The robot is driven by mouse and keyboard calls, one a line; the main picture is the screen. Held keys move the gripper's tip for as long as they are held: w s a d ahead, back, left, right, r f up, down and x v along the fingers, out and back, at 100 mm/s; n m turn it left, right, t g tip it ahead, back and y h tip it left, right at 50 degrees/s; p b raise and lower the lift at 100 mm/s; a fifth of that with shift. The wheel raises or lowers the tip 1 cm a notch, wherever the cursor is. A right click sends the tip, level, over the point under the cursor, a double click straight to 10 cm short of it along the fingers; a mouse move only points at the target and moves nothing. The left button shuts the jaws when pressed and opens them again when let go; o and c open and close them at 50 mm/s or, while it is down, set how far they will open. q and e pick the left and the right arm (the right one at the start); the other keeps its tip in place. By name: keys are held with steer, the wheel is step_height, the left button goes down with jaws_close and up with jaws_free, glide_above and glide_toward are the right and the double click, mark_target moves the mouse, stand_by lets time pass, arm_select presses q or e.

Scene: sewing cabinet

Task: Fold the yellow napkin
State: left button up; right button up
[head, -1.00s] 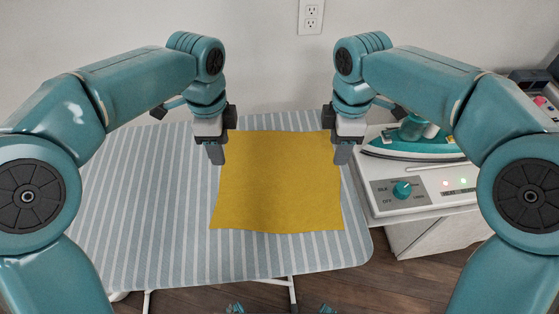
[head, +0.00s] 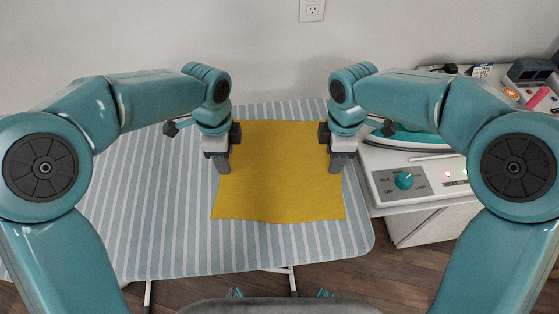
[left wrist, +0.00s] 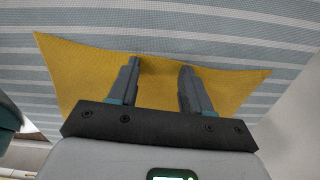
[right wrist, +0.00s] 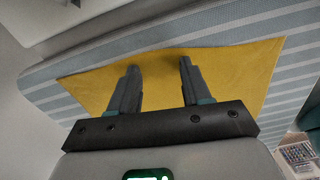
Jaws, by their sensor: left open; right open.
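The yellow napkin (head: 280,180) lies flat and spread out on the striped ironing board. It also shows in the left wrist view (left wrist: 155,75) and in the right wrist view (right wrist: 225,75). My left gripper (head: 222,168) is at the napkin's left edge, toward the far side. Its two fingers are apart and empty in the left wrist view (left wrist: 158,72). My right gripper (head: 336,167) is at the napkin's right edge, level with the left one. Its fingers are apart and empty in the right wrist view (right wrist: 159,70). I cannot tell whether the fingertips touch the cloth.
The striped board (head: 150,220) has bare room left of the napkin. On the right stand a white cabinet unit with a teal knob (head: 403,180) and a teal iron (head: 415,139), partly hidden by my right arm. A wall with an outlet (head: 312,10) is behind.

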arm_select(q)
steer(key=shift+s, duration=0.1)
arm_select(e)
steer(key=shift+s+a, duration=0.1)
arm_select(q)
steer(key=shift+s+a, duration=0.1)
steer(key=shift+s, duration=0.05)
arm_select(e)
steer(key=shift+s, duration=0.15)
arm_select(q)
steer(key=shift+f+b, duration=0.15)
steer(key=shift+b, duration=0.15)
jaws_close()
arm_select(e)
steer(key=shift+f, duration=0.15)
jaws_close()
